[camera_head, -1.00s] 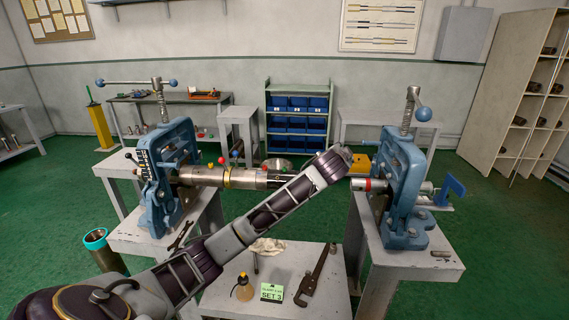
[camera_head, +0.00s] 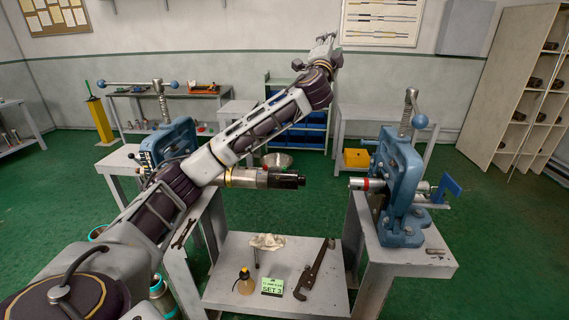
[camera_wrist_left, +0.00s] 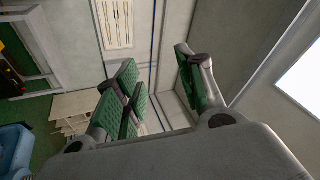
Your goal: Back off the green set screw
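My left arm crosses in front of the left blue vise (camera_head: 178,138), and my left gripper (camera_head: 325,44) is raised high before the back wall. In the left wrist view the gripper (camera_wrist_left: 160,92) has its green-padded fingers wide apart with nothing between them. A metal pipe (camera_head: 245,178) with a brass ring and a black end sticks out rightward from the left vise. The right blue vise (camera_head: 400,180) holds a short pipe with a red band (camera_head: 366,184). My right gripper is not in view.
A gap separates the two pipes. A yellow box (camera_head: 356,158) and a shelf of blue bins stand behind.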

